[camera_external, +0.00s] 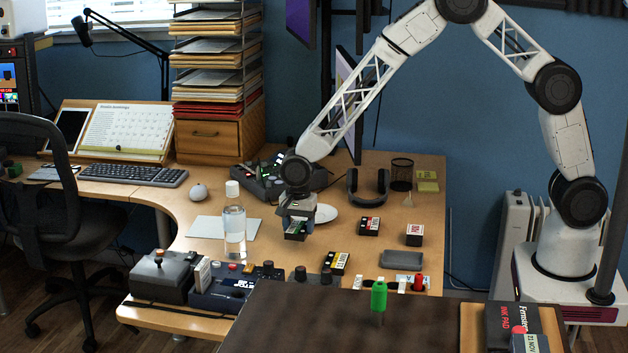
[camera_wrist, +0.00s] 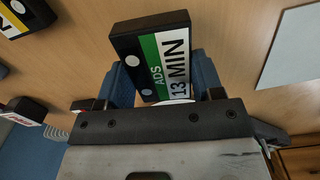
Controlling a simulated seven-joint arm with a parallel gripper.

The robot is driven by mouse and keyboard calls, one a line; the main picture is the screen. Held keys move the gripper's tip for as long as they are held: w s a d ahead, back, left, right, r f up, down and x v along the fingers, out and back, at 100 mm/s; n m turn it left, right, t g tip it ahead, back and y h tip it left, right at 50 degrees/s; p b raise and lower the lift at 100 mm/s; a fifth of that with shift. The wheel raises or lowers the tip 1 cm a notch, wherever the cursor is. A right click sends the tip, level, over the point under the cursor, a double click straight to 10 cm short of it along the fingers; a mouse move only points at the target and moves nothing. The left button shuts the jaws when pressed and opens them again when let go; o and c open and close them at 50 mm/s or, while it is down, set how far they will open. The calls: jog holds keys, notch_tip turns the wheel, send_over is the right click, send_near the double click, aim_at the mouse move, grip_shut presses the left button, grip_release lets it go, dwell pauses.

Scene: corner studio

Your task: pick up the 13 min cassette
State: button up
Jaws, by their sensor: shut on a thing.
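The 13 min cassette (camera_wrist: 153,50) is black with a green and white label that reads "ADS" and "13 MIN". In the wrist view it sits between the blue fingers of my gripper (camera_wrist: 163,84), which is shut on it. In the external view my gripper (camera_external: 297,221) points down over the desk, with the green-labelled cassette (camera_external: 294,236) at its fingertips. I cannot tell whether the cassette touches the desk.
A red-labelled cassette (camera_external: 369,226) and a yellow-labelled cassette (camera_external: 336,263) lie nearby on the desk (camera_external: 355,206). A clear bottle (camera_external: 234,232) stands left of my gripper. A white plate (camera_external: 325,213) is just behind, and headphones (camera_external: 367,187) are farther back.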

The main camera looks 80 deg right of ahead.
jog(key=s, duration=0.4)
jog(key=s+d+r, duration=0.1)
jog(key=s, duration=0.9)
jog(key=shift+s+d+r, duration=0.25)
